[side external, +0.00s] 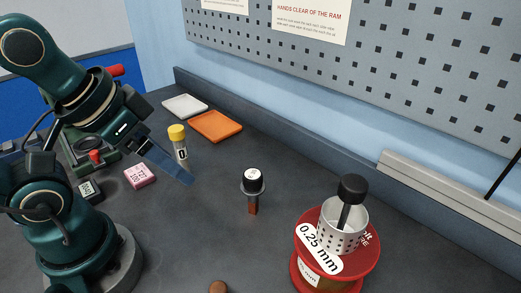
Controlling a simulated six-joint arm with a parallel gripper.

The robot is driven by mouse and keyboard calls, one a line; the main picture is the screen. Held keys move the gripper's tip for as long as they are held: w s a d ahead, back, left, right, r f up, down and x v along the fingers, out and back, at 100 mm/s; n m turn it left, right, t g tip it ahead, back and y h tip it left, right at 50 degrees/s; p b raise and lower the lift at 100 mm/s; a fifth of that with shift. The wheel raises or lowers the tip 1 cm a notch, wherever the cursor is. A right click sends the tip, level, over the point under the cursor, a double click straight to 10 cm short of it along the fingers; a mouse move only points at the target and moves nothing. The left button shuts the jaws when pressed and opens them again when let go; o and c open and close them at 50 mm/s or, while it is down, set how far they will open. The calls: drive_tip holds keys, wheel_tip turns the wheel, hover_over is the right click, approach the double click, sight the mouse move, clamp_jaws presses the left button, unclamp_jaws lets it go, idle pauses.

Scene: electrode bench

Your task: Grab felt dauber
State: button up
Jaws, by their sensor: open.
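A dark stick with a thick black head, which looks like the felt dauber (351,188), leans in a white perforated cup (328,233). Its lower end is hidden inside the cup. The cup stands on top of a red spool (372,258) marked 0.25 mm at the front right. My gripper (180,170) is at the left of the bench, well away from the dauber, with blue-grey fingers pointing down to the right. It is open, and no object shows between its fingers. The gap between the fingers is hard to see from this side.
A yellow-capped tube (177,132) stands behind my gripper. An orange tray (233,127) and white tray (184,102) lie farther back. A pegboard (400,70) borders the bench.

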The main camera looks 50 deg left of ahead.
drive_tip(key=shift+c, duration=1.1)
drive_tip(key=shift+f, duration=0.1)
drive_tip(key=n+g+h, duration=0.9)
drive_tip(key=g, duration=0.4)
approach(218, 286)
drive_tip(key=s+f, duration=0.1)
drive_tip(key=s+d+f, duration=0.2)
drive_tip(key=f, duration=0.1)
drive_tip(key=shift+d+f+n+h, duration=0.45)
drive_tip(key=shift+f+n+h, duration=0.25)
drive_tip(key=shift+n+h, duration=0.25)
drive_tip(key=shift+x, duration=2.55)
